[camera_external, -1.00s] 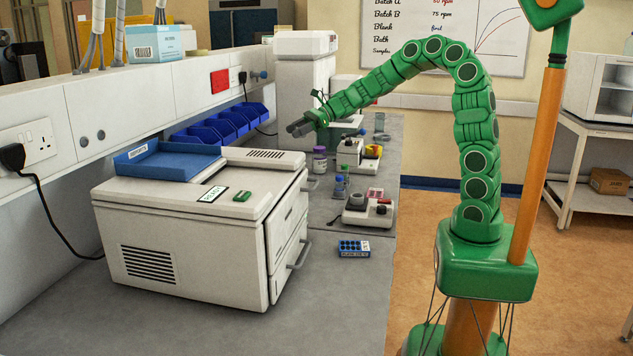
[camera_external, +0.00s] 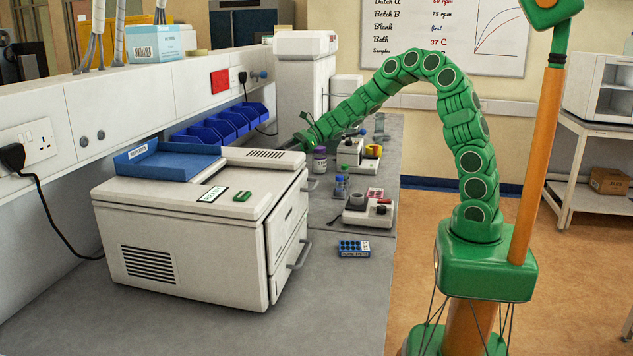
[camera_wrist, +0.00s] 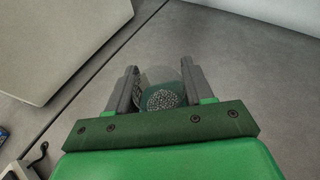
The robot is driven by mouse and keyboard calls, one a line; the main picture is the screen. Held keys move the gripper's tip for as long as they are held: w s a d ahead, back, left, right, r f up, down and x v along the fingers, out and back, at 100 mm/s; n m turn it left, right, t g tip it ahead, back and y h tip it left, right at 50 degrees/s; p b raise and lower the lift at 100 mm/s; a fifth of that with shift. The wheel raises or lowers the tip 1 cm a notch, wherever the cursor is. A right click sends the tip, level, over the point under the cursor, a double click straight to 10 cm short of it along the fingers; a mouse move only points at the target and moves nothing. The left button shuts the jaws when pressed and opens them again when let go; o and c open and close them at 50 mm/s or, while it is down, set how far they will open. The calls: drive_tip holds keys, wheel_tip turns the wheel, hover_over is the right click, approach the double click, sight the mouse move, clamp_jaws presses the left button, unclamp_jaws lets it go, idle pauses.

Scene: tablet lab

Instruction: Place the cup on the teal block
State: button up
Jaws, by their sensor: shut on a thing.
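My gripper (camera_wrist: 159,66) has its two grey fingers on either side of a clear round cup (camera_wrist: 158,78) in the wrist view, and it is shut on the cup. Grey speckled matter with a teal surround shows in or through the cup. I cannot tell whether this teal is the teal block or part of the cup. In the external view my gripper (camera_external: 296,143) is low over the bench behind the white machine, its tips partly hidden. The cup cannot be made out there.
A white machine (camera_external: 190,240) with a blue tray (camera_external: 168,160) on top stands in front of my gripper. A purple-labelled bottle (camera_external: 320,160) is just right of it. Small devices (camera_external: 368,210) line the bench's right edge. Blue bins (camera_external: 222,126) stand behind.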

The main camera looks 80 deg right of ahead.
drive_tip(key=shift+f, duration=0.15)
drive_tip(key=o, duration=1)
